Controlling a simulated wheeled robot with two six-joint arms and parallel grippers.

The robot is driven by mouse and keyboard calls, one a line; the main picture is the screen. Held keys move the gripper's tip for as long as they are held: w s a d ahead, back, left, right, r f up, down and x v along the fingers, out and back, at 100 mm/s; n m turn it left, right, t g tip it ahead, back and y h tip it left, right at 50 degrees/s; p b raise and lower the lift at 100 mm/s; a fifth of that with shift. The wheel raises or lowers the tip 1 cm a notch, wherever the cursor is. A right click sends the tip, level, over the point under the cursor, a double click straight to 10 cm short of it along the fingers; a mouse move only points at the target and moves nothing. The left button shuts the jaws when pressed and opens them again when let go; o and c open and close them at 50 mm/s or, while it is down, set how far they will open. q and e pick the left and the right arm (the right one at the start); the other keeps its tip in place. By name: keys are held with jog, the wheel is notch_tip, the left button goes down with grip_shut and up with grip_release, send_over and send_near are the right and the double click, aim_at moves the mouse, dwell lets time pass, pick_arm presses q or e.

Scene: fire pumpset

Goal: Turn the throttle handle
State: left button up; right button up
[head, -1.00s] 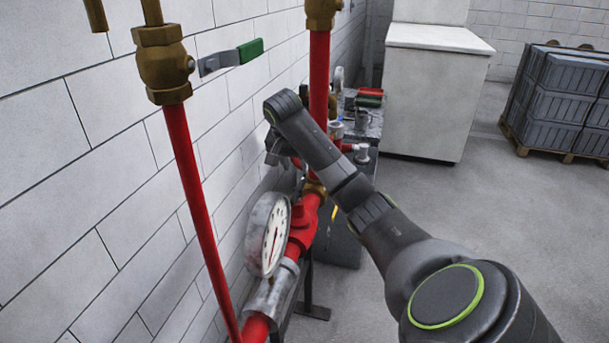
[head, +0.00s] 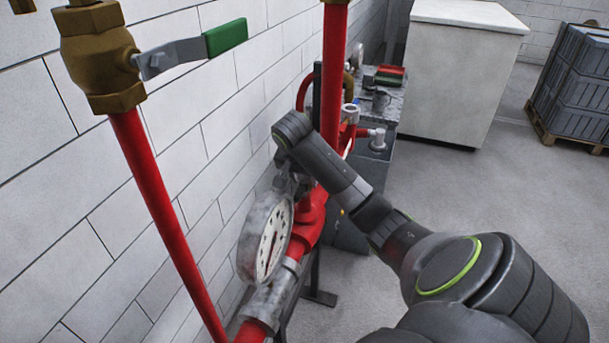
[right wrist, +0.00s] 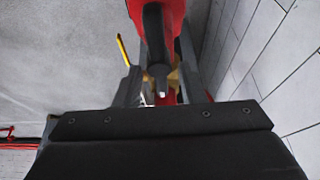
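A lever with a green grip (head: 226,38) sticks out to the right from a brass valve (head: 95,52) on a thin red pipe at the upper left. I cannot tell whether this lever is the throttle handle. My right gripper (head: 284,182) is low beside the white wall, behind the gauge and partly hidden by its own wrist. In the right wrist view its two fingers (right wrist: 158,88) stand apart. A dark rounded part (right wrist: 155,55) shows between them, in front of a red pipe; contact cannot be seen. My left gripper is out of view.
A round gauge (head: 268,240) and thick red pipe (head: 311,218) are close to my right gripper. A vertical red pipe (head: 333,65) stands behind my arm. A white cabinet (head: 455,80) and grey crates on a pallet (head: 575,80) are farther back. The floor at right is clear.

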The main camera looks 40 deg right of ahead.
jog(key=shift+c, duration=0.8)
jog(key=shift+d, duration=0.1)
grip_shut()
jog(key=shift+n, duration=0.3)
jog(key=n+t, duration=0.1)
jog(key=n, duration=0.2)
jog(key=shift+w+y, duration=0.1)
jog(key=shift+y, duration=0.3)
jog(key=n, duration=0.2)
jog(key=n+t+y, duration=0.1)
jog(key=n, duration=0.2)
jog(key=shift+y, duration=0.3)
jog(key=shift+w, duration=0.1)
jog(key=shift+o, duration=0.8)
grip_release()
